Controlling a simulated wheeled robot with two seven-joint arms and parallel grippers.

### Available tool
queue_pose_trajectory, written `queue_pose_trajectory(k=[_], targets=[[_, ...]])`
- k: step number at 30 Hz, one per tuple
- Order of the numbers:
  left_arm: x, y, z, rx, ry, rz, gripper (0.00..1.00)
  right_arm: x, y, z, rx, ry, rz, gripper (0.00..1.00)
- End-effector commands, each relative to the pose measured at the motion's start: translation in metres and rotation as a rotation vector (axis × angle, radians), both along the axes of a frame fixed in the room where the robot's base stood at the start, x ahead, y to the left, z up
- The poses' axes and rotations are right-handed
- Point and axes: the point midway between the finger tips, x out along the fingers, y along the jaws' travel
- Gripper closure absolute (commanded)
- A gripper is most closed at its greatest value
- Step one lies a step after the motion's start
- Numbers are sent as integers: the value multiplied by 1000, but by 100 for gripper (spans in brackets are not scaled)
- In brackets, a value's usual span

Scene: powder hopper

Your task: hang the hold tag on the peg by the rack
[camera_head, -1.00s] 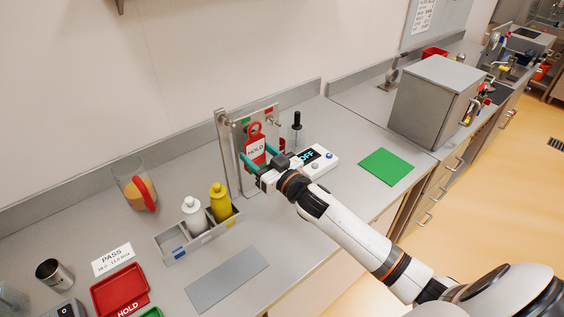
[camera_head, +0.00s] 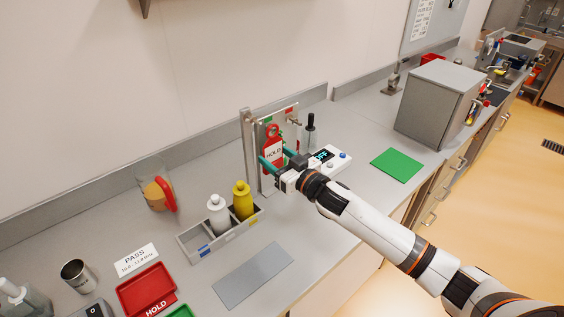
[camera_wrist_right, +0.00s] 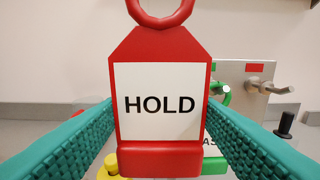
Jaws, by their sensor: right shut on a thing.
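The hold tag (camera_head: 274,152) is a red tag with a white HOLD label and a ring on top. My right gripper (camera_head: 271,164) is shut on it and holds it upright in front of the metal peg plate. In the right wrist view the tag (camera_wrist_right: 158,100) faces the camera between the teal fingers, its ring cut off by the top edge. Behind it, a metal peg (camera_wrist_right: 266,87) under a red mark looks bare. A green ring (camera_wrist_right: 222,92) shows to its left at the green-marked peg; its tag is mostly hidden. My left gripper is not in view.
A metal upright (camera_head: 250,155) stands left of the tag. A grey caddy (camera_head: 196,246) with white and yellow bottles is nearby. A white device (camera_head: 335,158) and a dark-handled tool (camera_head: 310,130) stand to the right. A green mat (camera_head: 397,165) lies further right.

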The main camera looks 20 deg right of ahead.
Motion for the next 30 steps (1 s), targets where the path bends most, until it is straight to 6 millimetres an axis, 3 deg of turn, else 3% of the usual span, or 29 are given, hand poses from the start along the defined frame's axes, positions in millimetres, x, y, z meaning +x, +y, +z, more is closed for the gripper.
queue_pose_trajectory(k=[7,30], targets=[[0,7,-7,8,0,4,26,15,5,-2,-1,-3,0,65],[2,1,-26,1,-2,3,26,57,21,-7,0,-1,-1,65]])
